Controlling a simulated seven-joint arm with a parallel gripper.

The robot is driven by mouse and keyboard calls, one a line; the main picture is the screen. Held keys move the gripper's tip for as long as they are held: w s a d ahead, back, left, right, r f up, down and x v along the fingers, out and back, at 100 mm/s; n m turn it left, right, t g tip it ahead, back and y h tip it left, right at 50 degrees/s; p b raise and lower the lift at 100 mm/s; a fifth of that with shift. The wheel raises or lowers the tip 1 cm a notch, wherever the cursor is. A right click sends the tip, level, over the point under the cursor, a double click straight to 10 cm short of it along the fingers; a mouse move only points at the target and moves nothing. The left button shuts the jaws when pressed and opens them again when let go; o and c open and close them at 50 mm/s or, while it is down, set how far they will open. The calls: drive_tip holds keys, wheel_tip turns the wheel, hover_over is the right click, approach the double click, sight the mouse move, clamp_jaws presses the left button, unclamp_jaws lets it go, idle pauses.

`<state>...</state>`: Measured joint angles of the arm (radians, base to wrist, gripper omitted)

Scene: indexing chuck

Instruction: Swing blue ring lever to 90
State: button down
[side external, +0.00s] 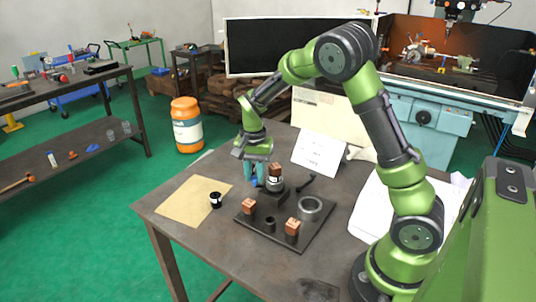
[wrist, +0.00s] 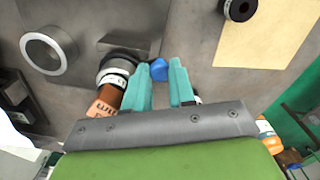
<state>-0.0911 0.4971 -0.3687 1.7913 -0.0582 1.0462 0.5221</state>
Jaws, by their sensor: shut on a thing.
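The blue ring lever shows as a small blue knob (wrist: 159,70) at my fingertips in the wrist view, and as a bit of blue (side external: 254,182) in the side view. It sits at the side of the chuck (side external: 274,186), which has a dark base and a pale marked ring (wrist: 115,76). A copper-brown block (side external: 275,170) stands upright in the chuck. My gripper (side external: 257,178) points down beside the chuck, its two teal fingers (wrist: 162,74) closed around the knob. The fingers partly hide the chuck and lever, and I cannot read the lever's angle.
A dark plate (side external: 270,238) on the table carries brown blocks (side external: 249,206) (side external: 292,227), a small black cylinder (side external: 270,222) and a silver ring (side external: 311,208). A white card (side external: 319,152) stands behind.

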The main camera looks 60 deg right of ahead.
sight(255, 176)
drive_tip(key=shift+w+r, duration=0.1)
drive_tip(key=c, duration=1.2)
unclamp_jaws()
wheel_tip(255, 176, up, 17)
drive_tip(key=shift+f, duration=0.1)
drive_tip(key=s+a+n+t, duration=0.2)
drive_tip(key=s+a+n, duration=0.1)
drive_tip(key=s, duration=0.3)
drive_tip(key=s+a+n+t+y, duration=0.1)
drive_tip(key=s+a+n+t, duration=0.1)
drive_tip(key=s, duration=0.4)
drive_tip(key=s+a+n+t+y, duration=0.1)
drive_tip(key=s+a+n+t, duration=0.2)
drive_tip(key=s+a, duration=0.3)
drive_tip(key=shift+a+n, duration=0.35)
drive_tip(key=shift+n, duration=0.45)
